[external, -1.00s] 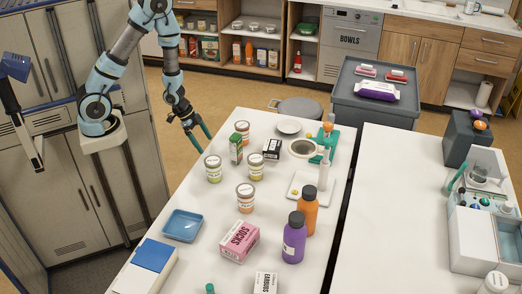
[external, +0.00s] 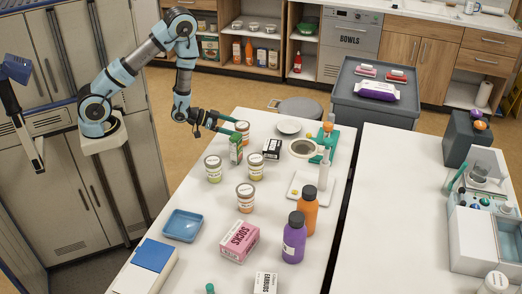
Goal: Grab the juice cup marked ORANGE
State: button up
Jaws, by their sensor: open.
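Several small lidded cups with white labels stand on the white table; their print is too small to read. One brownish-orange cup (external: 243,132) is at the far left edge, another peach-toned cup (external: 246,199) is nearer the middle. Two yellow-green cups (external: 213,170) (external: 256,168) stand between them. I cannot tell which is marked ORANGE. My gripper (external: 235,127) is open, its green fingers pointing right, at the far cup. Whether the fingers are around this cup or just short of it is unclear.
A green carton (external: 236,152) stands just in front of the far cup, with a black-and-white box (external: 272,151) to its right. A blue tray (external: 182,226), a pink socks box (external: 239,242), a purple bottle (external: 294,240) and an orange bottle (external: 308,212) are nearer.

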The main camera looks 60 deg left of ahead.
aim_at(247, 130)
jog(key=p+x, duration=0.3)
jog(key=x, duration=0.2)
jog(key=shift+w, duration=0.1)
jog(key=shift+w+d+f, duration=0.15)
jog(key=shift+w+f, duration=0.15)
jog(key=shift+w, duration=0.1)
jog(key=c, duration=1.5)
jog(key=shift+r, duration=0.1)
